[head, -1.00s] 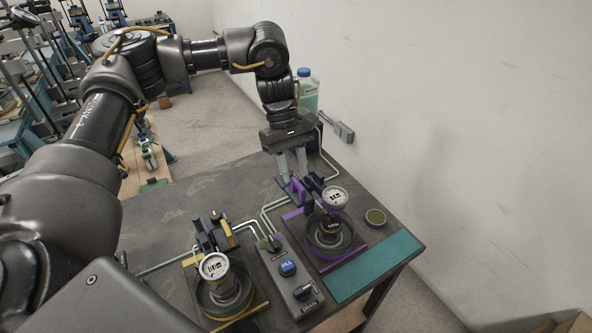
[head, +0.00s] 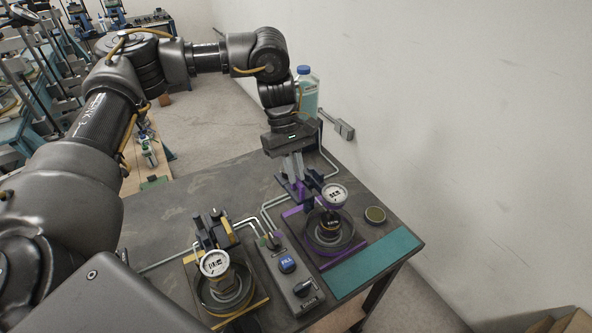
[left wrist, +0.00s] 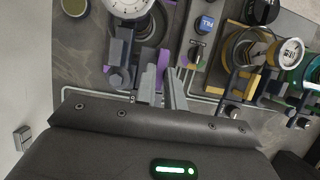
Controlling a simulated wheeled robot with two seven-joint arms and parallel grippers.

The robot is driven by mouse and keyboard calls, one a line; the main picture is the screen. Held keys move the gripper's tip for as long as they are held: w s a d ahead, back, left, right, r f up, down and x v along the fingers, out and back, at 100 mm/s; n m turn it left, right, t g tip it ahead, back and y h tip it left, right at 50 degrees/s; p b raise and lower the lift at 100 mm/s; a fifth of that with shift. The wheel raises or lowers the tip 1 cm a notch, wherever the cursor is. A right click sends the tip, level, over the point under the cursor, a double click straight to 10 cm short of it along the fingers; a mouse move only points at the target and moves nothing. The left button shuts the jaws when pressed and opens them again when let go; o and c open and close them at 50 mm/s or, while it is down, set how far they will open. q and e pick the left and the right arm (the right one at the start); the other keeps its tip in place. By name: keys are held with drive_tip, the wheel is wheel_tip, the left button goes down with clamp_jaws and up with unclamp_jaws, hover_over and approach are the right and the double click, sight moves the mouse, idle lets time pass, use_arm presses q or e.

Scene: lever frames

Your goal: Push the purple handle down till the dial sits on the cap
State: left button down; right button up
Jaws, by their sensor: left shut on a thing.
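The purple handle (head: 301,189) stands at the back of the purple-trimmed station and is largely hidden by my fingers. My left gripper (head: 299,188) reaches down from above and is shut on it; the fingers (left wrist: 163,88) also show in the left wrist view. The white-faced dial (head: 334,195) with a purple rim sits on the lever's front end and shows in the left wrist view at the top (left wrist: 128,5). The dark cap (head: 331,222) stands below the dial inside a round ring. The dial looks apart from the cap. My right gripper is not in view.
A yellow-trimmed station with its own dial (head: 214,263) stands at the front left. A control box (head: 293,279) with a blue button lies between the stations. A small round tin (head: 375,214) and a teal mat (head: 372,262) lie at the right. A bottle (head: 307,92) stands behind my gripper.

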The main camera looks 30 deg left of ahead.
sight(294, 190)
use_arm(q)
wheel_tip(294, 190, down, 5)
drive_tip(key=b, duration=0.3)
drive_tip(key=shift+s+f, duration=0.1)
drive_tip(key=shift+f, duration=0.05)
drive_tip(key=shift+s, duration=0.1)
drive_tip(key=c, duration=1.5)
unclamp_jaws()
drive_tip(key=shift+a, duration=0.1)
drive_tip(key=shift+r, duration=0.2)
drive_tip(key=b+v, duration=0.1)
drive_tip(key=v, duration=0.9)
drive_tip(key=shift+w+a+r, duration=0.15)
drive_tip(key=shift+w+r, duration=0.1)
drive_tip(key=shift+r, duration=0.05)
drive_tip(key=shift+f, duration=0.1)
